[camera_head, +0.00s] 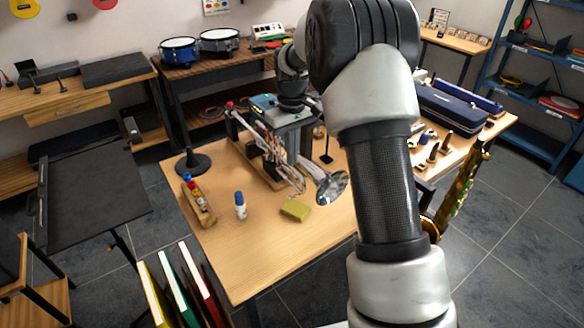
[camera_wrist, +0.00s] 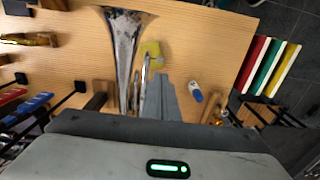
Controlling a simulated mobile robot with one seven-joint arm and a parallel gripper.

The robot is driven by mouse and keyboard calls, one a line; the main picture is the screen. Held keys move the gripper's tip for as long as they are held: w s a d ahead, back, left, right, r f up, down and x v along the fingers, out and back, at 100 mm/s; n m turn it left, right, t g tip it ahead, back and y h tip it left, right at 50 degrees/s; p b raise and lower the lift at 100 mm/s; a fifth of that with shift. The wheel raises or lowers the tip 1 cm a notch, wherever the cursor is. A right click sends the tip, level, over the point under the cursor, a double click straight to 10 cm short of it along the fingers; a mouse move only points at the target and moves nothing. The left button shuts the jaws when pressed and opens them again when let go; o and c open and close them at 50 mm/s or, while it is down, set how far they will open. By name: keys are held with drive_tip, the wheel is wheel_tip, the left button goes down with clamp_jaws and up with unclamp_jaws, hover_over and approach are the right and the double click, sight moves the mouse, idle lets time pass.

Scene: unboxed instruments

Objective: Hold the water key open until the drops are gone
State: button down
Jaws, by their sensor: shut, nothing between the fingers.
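A silver brass instrument rests on a wooden stand on the workbench; its flared bell (camera_head: 331,187) faces the front in the head view. In the wrist view the bell and its tapering tube (camera_wrist: 124,40) run down the left of centre. My gripper (camera_wrist: 163,80) is shut and empty, pointing down beside the tubing; it also shows in the head view (camera_head: 303,160), partly mixed with the tubes. I cannot tell whether it touches them. A yellow-green sponge or cloth (camera_head: 295,210) lies below the tubing, and also shows in the wrist view (camera_wrist: 151,50). The water key and any drops cannot be made out.
A white bottle with a blue cap (camera_head: 240,207), a wooden rack with small bottles (camera_head: 198,204) and a black round-based stand (camera_head: 193,164) stand on the left of the bench. Coloured folders (camera_head: 184,287) stand at its front edge. The bench's front middle is clear.

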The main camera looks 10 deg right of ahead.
sight(293, 197)
wheel_tip(293, 197, down, 13)
drive_tip(key=shift+r, duration=0.15)
drive_tip(key=shift+a, duration=0.1)
idle(0.3)
drive_tip(key=shift+s+a+f+h+b, duration=0.1)
drive_tip(key=shift+f+h+b, duration=0.3)
drive_tip(key=shift+b, duration=0.3)
drive_tip(key=shift+r, duration=0.15)
idle(2.2)
idle(0.7)
